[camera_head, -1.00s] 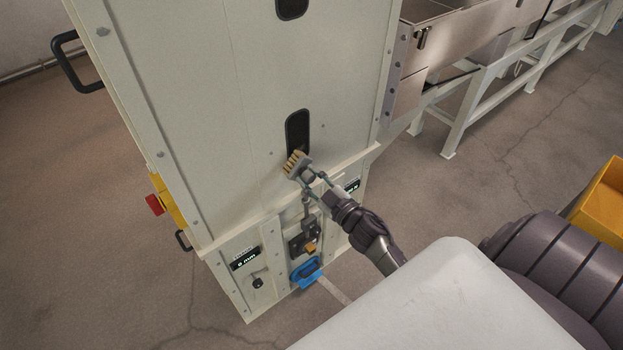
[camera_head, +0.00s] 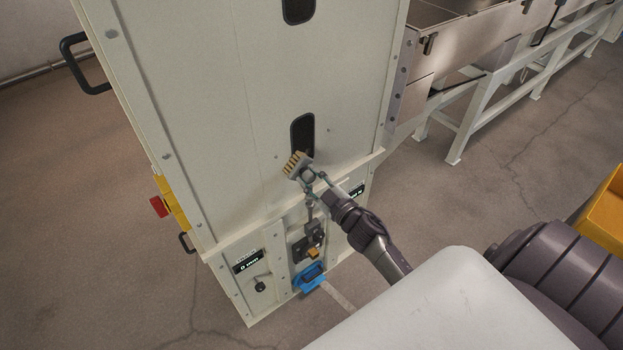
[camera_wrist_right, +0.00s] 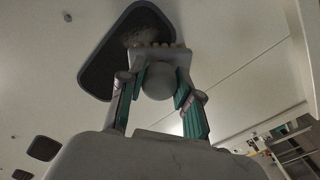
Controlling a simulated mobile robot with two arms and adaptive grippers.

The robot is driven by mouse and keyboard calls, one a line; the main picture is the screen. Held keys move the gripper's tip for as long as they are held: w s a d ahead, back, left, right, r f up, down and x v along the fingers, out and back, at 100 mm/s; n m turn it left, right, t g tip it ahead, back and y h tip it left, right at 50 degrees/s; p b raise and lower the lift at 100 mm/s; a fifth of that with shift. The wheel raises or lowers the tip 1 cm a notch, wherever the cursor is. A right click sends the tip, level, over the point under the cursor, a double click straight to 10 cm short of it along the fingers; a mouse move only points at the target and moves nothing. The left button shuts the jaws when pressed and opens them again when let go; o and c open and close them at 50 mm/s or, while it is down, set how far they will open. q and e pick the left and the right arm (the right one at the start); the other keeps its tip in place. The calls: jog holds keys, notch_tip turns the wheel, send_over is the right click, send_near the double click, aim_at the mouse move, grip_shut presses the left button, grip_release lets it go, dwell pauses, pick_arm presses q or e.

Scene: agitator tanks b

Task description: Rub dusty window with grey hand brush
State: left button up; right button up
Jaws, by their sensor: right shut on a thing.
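The lower dark oval window (camera_head: 302,128) is set in the front of the pale cabinet. In the right wrist view the window (camera_wrist_right: 97,68) shows a lighter, dusty-looking patch near the bristles. My right gripper (camera_head: 309,177) is shut on the grey hand brush (camera_head: 303,170), which has pale yellow bristles. The brush is tilted at the window's lower end, its bristles toward the upper left. In the right wrist view the brush (camera_wrist_right: 181,57) overlaps the window's edge, with its round grey knob between the fingers (camera_wrist_right: 158,95); contact with the glass cannot be told. My left gripper is not in view.
Another dark window (camera_head: 298,8) sits higher on the cabinet. Below are a ledge, a display (camera_head: 248,262) and a blue part (camera_head: 309,277). A black handle (camera_head: 82,63) and red knob (camera_head: 159,207) jut out left. A yellow bin (camera_head: 603,215) stands right.

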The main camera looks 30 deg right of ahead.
jog(key=shift+d, duration=3.45)
jog(key=shift+a+p, duration=0.9)
jog(key=shift+a, duration=2.65)
jog(key=shift+d, duration=0.1)
jog(key=shift+s+d+p, duration=0.15)
jog(key=shift+s+p, duration=0.3)
jog(key=shift+s, duration=1.1)
jog(key=shift+s+d+p, duration=0.1)
jog(key=shift+s+p, duration=0.3)
jog(key=shift+s, duration=1.1)
